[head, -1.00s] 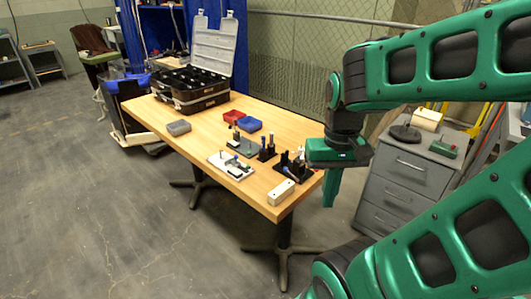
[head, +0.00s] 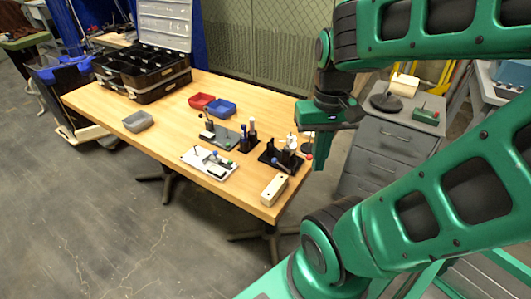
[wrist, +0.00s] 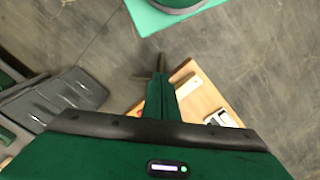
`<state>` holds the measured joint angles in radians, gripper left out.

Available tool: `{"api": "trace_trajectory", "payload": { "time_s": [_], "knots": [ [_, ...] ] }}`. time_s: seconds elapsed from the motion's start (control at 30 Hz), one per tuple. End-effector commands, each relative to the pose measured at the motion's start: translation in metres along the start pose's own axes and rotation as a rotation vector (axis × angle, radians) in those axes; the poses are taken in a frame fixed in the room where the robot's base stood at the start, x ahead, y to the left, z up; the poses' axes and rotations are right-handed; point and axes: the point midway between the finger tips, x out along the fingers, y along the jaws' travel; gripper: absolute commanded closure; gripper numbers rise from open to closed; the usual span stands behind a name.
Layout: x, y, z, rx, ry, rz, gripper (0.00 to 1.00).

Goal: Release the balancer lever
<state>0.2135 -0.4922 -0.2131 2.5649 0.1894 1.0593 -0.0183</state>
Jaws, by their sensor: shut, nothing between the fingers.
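My gripper (head: 320,160) hangs at the right end of the wooden table, fingers down and shut on nothing. The wrist view shows the closed fingers (wrist: 160,97) over the floor and table edge. I cannot tell for sure which part is the balancer lever. A small red knob (head: 309,157) shows just left of my fingers, by a black fixture (head: 270,158); whether they touch is unclear. A white plate fixture (head: 195,160) with small clamp parts and a grey-green fixture (head: 222,142) with an upright handle stand further left.
The wooden table (head: 165,120) also holds a cream block (head: 274,190), a red bin (head: 201,101), a blue bin (head: 222,107), a grey bin (head: 138,121) and an open black case (head: 150,75). A grey drawer cabinet (head: 385,155) stands right, with a green box (head: 428,116) on top.

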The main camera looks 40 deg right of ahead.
Motion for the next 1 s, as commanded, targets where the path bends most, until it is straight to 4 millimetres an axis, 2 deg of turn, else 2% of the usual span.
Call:
{"api": "trace_trajectory", "payload": {
  "time_s": [0.13, 0.27, 0.47, 0.7, 0.83, 1.0],
  "knots": [
    [-0.005, -0.002, -0.015, -0.024, 0.002, 0.025, 1.0],
    [-0.007, -0.008, -0.05, -0.078, -0.011, 0.077, 1.0],
    [0.0, -0.036, -0.112, -0.198, -0.034, 0.164, 1.0],
    [0.027, -0.082, -0.175, -0.344, -0.064, 0.243, 1.0],
    [0.043, -0.103, -0.197, -0.403, -0.074, 0.267, 1.0],
    [0.054, -0.118, -0.21, -0.443, -0.082, 0.282, 1.0]
  ]
}}
